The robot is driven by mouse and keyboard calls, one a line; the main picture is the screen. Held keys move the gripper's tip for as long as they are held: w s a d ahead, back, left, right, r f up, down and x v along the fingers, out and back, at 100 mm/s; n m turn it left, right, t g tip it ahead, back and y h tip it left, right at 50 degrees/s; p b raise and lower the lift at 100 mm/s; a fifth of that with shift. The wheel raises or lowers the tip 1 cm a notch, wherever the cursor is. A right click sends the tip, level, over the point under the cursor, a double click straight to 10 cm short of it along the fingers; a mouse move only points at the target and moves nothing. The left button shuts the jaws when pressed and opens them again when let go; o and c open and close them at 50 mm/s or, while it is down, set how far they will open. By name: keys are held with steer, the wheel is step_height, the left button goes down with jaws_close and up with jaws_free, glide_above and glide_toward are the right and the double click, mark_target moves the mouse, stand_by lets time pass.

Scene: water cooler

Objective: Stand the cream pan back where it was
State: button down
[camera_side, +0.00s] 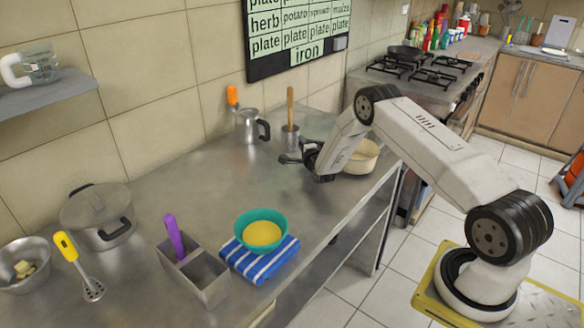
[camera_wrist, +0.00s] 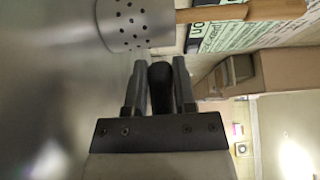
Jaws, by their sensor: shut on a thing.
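The cream pan (camera_side: 362,157) is on or just above the steel counter near its right front edge, partly hidden behind my arm. My gripper (camera_side: 293,158) is low over the counter to the left of the pan's bowl. In the wrist view, my gripper's fingers (camera_wrist: 160,68) are closed on both sides of a black handle (camera_wrist: 160,90), which I take as the pan's. The pan's bowl does not show in the wrist view. I cannot tell whether its base touches the counter.
A metal utensil pot (camera_side: 290,136) with a wooden handle stands behind my gripper; it also shows in the wrist view (camera_wrist: 135,25). A steel jug (camera_side: 248,127) is left of it. A teal bowl (camera_side: 261,220) sits on a striped towel. The counter's middle is clear.

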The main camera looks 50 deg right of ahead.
steer(key=shift+f, duration=0.55)
steer(key=shift+c, duration=1.7)
jaws_free()
steer(key=shift+s+a, duration=0.1)
steer(key=shift+s, duration=0.05)
steer(key=shift+v, duration=3.7)
